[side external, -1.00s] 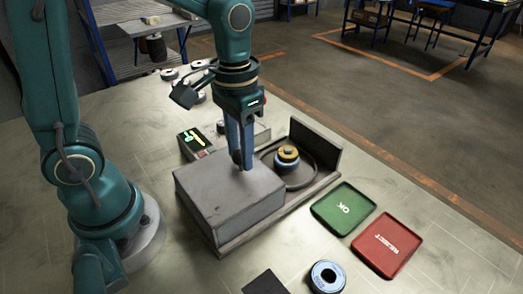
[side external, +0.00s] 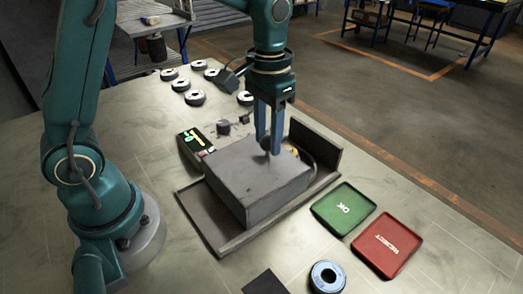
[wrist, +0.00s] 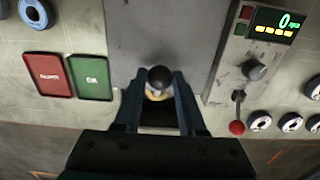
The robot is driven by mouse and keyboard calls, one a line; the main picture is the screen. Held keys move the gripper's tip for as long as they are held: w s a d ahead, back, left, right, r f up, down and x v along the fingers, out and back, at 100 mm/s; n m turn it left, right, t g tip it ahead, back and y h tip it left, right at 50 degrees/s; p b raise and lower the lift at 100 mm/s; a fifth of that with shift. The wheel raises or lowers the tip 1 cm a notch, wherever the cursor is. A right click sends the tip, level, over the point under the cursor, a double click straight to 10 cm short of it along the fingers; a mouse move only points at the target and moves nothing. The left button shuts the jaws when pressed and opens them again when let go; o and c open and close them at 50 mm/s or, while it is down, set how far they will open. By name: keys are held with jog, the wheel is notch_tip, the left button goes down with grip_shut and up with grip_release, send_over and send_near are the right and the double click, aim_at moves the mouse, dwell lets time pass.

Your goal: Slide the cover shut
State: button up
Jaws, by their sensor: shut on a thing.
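The grey box-shaped cover (side external: 250,185) sits on its base tray (side external: 205,218), toward the tray's right part in the side view. My gripper (side external: 268,148) is shut on the cover's dark round knob, which shows between the fingers in the wrist view (wrist: 160,78). The cover's flat grey top (wrist: 140,40) fills the upper middle of that view. A small yellowish part of the disc stack (side external: 292,151) still shows past the cover's right edge. The rest of the stack and most of the round plate are hidden. A gap remains between cover and upright end wall (side external: 318,150).
A control box with a lit display (side external: 195,142) stands close behind the cover, with a red-tipped lever (wrist: 237,127). Green OK tray (side external: 344,208) and red REJECT tray (side external: 388,245) lie at the right. A loose disc (side external: 327,277) is in front; several more lie behind.

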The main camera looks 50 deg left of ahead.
jog(key=shift+w, duration=4.05)
jog(key=o, duration=1)
jog(key=shift+r, duration=0.15)
jog(key=shift+r, duration=2.3)
